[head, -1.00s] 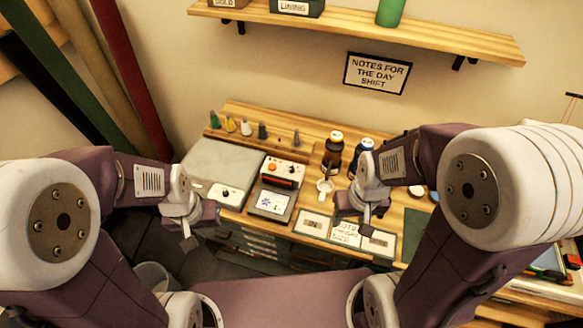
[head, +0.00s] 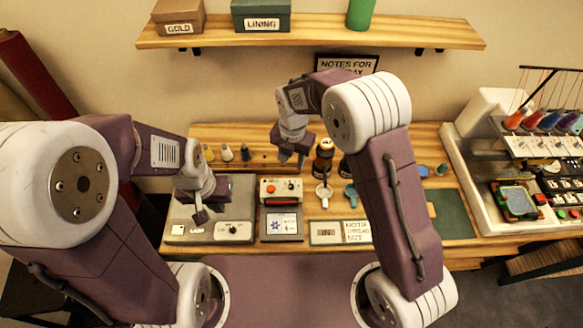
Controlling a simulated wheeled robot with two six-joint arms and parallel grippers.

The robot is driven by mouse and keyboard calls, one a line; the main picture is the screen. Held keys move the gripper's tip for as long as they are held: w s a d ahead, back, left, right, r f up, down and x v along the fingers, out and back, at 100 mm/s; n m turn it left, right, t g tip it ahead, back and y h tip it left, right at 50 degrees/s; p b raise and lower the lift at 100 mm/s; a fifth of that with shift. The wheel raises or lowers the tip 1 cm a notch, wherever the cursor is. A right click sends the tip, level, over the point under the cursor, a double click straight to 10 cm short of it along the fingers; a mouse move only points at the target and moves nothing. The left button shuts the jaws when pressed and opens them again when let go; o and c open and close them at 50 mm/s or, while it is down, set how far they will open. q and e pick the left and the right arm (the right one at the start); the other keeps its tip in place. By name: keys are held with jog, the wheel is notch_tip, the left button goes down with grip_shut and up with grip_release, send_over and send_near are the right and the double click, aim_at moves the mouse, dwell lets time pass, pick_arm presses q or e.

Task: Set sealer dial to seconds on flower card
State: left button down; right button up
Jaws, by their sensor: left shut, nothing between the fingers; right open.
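A small grey device with a red bar, an orange button and a dark dial (head: 291,186) stands mid-table. A white card with a blue flower mark (head: 283,224) lies at its front; its small writing is unreadable. A wide flat grey machine (head: 227,190) sits to the left, with a white front panel and a round knob (head: 233,229). I cannot tell for certain which one is the sealer. My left gripper (head: 201,216) is shut and empty over the grey machine, left of its knob. My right gripper (head: 291,163) is open and points down behind the small device.
Cards in a tray (head: 340,233) lie right of the small device, partly behind my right arm. A green mat (head: 452,214) and a thread machine (head: 530,150) are further right. A shelf (head: 310,32) hangs above.

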aim_at(291, 185)
jog(key=f, duration=0.3)
jog(key=s+f+p, duration=0.1)
jog(key=f, duration=0.2)
jog(key=s+f, duration=0.1)
jog(key=f, duration=0.2)
jog(key=shift+s+a+p, duration=0.1)
jog(key=shift+s+p, duration=0.05)
jog(key=shift+p, duration=0.2)
jog(key=shift+f, duration=0.2)
jog(key=shift+c, duration=1.2)
pick_arm(q)
jog(key=r, duration=0.1)
jog(key=s+d+r, duration=0.1)
jog(key=shift+d+r, duration=0.1)
jog(key=shift+r, duration=0.2)
pick_arm(e)
grip_shut()
